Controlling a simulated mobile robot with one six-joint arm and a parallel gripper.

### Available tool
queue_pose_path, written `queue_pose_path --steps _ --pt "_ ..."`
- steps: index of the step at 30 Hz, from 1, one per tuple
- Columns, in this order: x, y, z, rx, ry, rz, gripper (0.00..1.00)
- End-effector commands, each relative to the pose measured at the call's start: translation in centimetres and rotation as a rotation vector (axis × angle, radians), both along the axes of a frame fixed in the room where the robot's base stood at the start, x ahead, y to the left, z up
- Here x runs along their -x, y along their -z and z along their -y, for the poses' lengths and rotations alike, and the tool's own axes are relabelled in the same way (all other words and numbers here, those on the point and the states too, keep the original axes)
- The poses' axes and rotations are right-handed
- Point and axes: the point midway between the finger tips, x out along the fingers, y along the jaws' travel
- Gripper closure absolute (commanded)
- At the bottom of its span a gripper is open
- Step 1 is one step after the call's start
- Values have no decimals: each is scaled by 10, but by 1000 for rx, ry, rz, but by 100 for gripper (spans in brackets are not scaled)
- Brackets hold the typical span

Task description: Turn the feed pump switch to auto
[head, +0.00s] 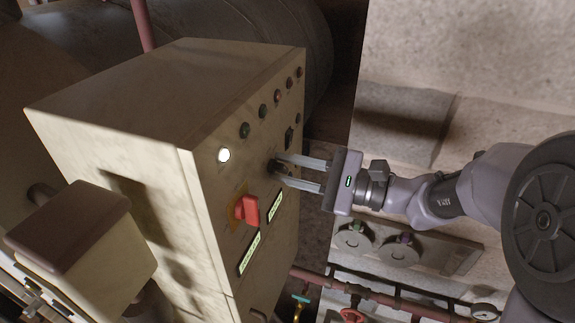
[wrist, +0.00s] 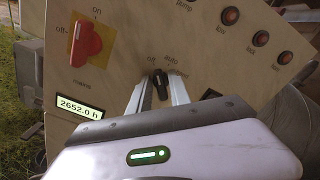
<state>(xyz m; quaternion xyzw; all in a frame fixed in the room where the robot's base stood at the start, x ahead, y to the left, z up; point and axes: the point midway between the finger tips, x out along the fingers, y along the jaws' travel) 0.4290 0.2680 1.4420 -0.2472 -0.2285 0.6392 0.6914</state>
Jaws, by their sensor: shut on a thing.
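The control panel (head: 245,190) is the cream face of a cabinet. A small black rotary switch (wrist: 160,85) sits on it, with printed words around it; "auto" is readable above right, and one like "off" is above left. Its pointer is near upright; I cannot tell exactly which mark it meets. My gripper (wrist: 158,88) is shut on this switch, one finger on each side. In the head view my gripper (head: 279,172) reaches the panel from the right, and its fingertips partly hide the switch.
A red switch on a yellow plate (head: 248,209) is close by, left of my gripper. Lit displays (head: 249,253) sit below it. A white lit lamp (head: 224,155) and several green and red lamps line the panel's upper edge. Pipes with a red valve wheel (head: 354,315) run below my arm.

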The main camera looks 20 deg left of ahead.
Motion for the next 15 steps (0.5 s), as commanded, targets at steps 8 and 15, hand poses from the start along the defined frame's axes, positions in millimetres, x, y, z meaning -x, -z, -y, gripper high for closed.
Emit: queue_pose_path --steps 8,15 --pt "-1 -3 0 -18 0 -246 100" --pt "-2 -4 0 -35 0 -443 100"
